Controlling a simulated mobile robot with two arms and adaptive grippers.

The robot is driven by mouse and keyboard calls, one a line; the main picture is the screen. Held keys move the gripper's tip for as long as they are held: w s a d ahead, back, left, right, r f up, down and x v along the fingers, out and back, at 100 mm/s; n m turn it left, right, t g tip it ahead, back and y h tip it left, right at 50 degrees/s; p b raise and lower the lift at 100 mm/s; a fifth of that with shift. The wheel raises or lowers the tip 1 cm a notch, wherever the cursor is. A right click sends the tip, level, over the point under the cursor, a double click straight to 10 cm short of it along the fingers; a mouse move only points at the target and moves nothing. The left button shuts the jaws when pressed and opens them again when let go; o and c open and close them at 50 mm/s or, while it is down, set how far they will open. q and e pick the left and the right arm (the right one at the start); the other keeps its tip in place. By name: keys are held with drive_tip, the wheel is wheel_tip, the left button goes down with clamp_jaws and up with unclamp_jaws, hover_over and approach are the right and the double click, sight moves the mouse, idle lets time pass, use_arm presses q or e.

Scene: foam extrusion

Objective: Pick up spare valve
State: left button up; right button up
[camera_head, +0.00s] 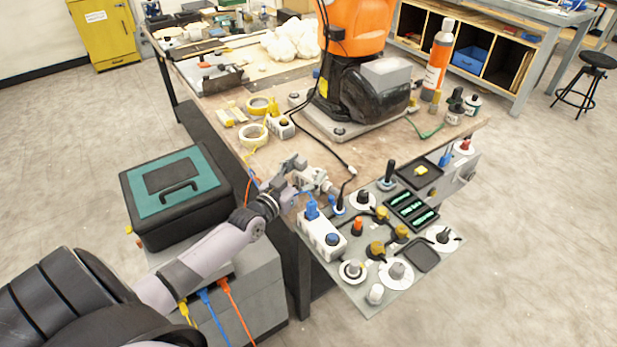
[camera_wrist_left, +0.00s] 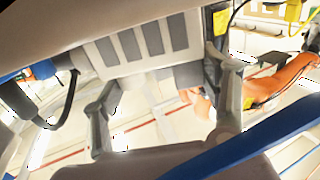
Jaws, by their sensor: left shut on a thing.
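My left gripper (camera_head: 306,178) comes in from the left over the front edge of the workbench, beside the grey control panel. It is shut on a small whitish piece (camera_head: 321,182), which I take to be the spare valve; the fingers partly hide it. In the left wrist view, the two grey fingers of the left gripper (camera_wrist_left: 165,88) stand either side of a pale block with dark grey slots (camera_wrist_left: 143,45). I cannot tell for sure that this block is the valve. My right gripper is not in view.
The grey panel (camera_head: 352,283) carries knobs and a white power strip (camera_head: 318,236) with a blue plug. A black and teal case (camera_head: 180,190) stands left. An orange and black machine (camera_head: 355,40), tape rolls (camera_head: 254,135) and an orange-labelled bottle (camera_head: 437,62) stand on the workbench (camera_head: 300,160).

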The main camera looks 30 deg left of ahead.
use_arm(q)
drive_tip(key=c, duration=0.7)
drive_tip(key=shift+o, duration=0.2)
drive_tip(key=shift+r, duration=0.1)
